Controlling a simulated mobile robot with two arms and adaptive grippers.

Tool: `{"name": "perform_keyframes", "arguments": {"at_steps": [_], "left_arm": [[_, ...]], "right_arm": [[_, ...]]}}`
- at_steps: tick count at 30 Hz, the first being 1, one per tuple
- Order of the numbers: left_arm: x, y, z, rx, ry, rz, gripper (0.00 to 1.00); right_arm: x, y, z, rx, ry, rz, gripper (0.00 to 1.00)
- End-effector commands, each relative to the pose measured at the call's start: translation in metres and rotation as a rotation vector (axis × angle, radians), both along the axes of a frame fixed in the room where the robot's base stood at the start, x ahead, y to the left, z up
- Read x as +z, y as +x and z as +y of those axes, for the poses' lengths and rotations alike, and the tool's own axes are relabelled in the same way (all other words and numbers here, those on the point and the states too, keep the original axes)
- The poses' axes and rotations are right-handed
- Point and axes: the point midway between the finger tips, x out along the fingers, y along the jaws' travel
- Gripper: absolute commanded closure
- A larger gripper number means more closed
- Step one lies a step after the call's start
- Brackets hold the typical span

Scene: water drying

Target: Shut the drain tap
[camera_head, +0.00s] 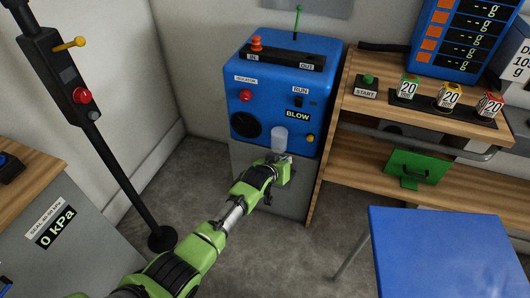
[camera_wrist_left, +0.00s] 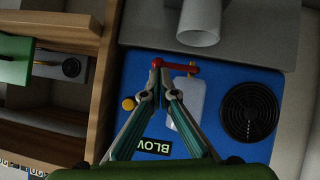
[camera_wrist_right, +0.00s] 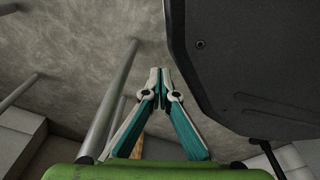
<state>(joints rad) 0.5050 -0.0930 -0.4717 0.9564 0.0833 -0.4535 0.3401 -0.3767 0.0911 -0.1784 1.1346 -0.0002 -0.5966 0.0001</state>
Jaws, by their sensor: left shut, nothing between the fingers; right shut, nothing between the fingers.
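The drain tap shows in the left wrist view as a small red lever (camera_wrist_left: 177,66) lying crosswise by the end of a clear bowl (camera_wrist_left: 188,98) on the blue dryer. A pale round pipe (camera_wrist_left: 200,22) is near it. My left gripper (camera_wrist_left: 158,66) is shut and empty, its fingertips at the left end of the red lever; I cannot tell if they touch. In the head view my left gripper (camera_head: 284,166) is below the clear bowl (camera_head: 279,138) and hides the tap. My right gripper (camera_wrist_right: 160,74) is shut and empty, and shows only in the right wrist view.
The blue dryer (camera_head: 275,75) has a yellow knob (camera_head: 310,138), a round black grille (camera_head: 245,125) and a BLOW display (camera_head: 298,115). A wooden shelf unit (camera_head: 345,150) stands close on its right. A blue table (camera_head: 440,250) is at the lower right, a black post (camera_head: 115,165) at left.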

Motion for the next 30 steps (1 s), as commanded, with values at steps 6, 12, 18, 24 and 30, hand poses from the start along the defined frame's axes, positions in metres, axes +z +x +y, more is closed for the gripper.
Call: {"name": "perform_keyframes", "arguments": {"at_steps": [6,12,18,24,30], "left_arm": [[-0.002,-0.001,-0.002,0.0,0.0,0.001,1.0],[-0.003,-0.001,-0.002,0.0,0.0,0.001,1.0],[-0.002,-0.001,-0.002,0.0,0.0,0.001,1.0],[-0.001,-0.003,-0.001,0.0,-0.001,0.0,1.0],[0.006,-0.014,0.004,0.0,-0.001,0.0,1.0]], "right_arm": [[0.0,0.0,0.0,0.0,0.0,0.001,1.0],[0.0,0.0,0.0,0.0,0.0,0.002,1.0],[0.001,0.001,0.0,0.0,0.0,0.001,1.0],[0.001,0.0,0.0,-0.002,0.001,-0.002,1.0],[0.001,0.0,0.0,-0.001,0.0,-0.001,1.0]]}}
